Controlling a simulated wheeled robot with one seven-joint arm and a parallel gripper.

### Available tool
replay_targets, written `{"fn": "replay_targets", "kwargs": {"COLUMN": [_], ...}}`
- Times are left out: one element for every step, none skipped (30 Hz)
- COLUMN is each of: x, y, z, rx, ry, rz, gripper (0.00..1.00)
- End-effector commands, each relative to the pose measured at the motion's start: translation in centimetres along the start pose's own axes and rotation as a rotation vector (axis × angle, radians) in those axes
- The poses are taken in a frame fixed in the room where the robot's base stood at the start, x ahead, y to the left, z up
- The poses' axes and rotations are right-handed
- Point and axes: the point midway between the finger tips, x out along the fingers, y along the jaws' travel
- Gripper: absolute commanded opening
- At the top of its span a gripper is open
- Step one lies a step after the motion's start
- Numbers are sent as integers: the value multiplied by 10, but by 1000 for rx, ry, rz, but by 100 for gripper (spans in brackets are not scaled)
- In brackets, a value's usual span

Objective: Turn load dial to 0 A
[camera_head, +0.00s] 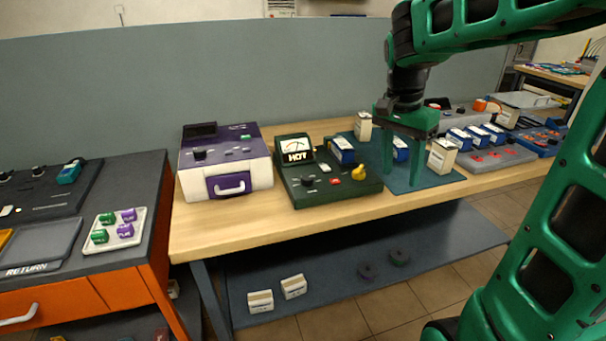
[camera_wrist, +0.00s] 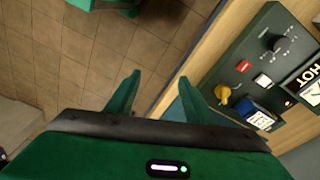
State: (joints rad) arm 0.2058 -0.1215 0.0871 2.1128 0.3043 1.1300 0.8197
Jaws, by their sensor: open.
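A dark green tester panel (camera_head: 328,198) stands on the wooden bench, with a meter reading HOT (camera_head: 296,150). A black round dial (camera_head: 308,182) sits near its front left; its setting is too small to read. In the wrist view the dial (camera_wrist: 279,44) is at the upper right, with marks around it. My gripper (camera_head: 399,172) is open and empty, to the right of the panel, over the blue mat. In the wrist view my gripper (camera_wrist: 158,80) points past the bench edge at the floor, apart from the dial.
The panel also carries a red button (camera_head: 334,181), a yellow part (camera_head: 359,171) and a blue battery (camera_head: 342,150). A purple and white case (camera_head: 225,164) stands to its left. A cream box (camera_head: 442,156) stands close beside my gripper. Bench front is clear.

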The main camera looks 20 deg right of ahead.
Motion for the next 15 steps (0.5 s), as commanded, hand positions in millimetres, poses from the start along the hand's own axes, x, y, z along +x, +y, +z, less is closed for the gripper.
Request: {"fn": "replay_targets", "kwargs": {"x": [-4, -7, -10, -12, -14, -17, -18, -20, -21, -22, -23, -24, -25, -25, -26], "y": [-31, -48, -70, -87, -103, -124, -138, -152, -169, -180, -190, -202, -210, -217, -224], "z": [2, 4, 8, 11, 16, 22, 26, 31, 38, 43, 48, 53, 57, 61, 65], "rx": [66, 113, 177, 225, 271, 332, 377, 421, 477, 514, 551, 595, 625, 650, 679], "ry": [0, -1, -4, -9, -15, -25, -34, -43, -57, -68, -79, -92, -101, -110, -120], "rz": [-1, -4, -8, -12, -16, -20, -23, -26, -29, -31, -30, -30, -30, -29, -28], "gripper": [48, 48, 48, 48, 48, 48, 48, 48, 48, 48, 48, 48, 48, 48, 48]}}
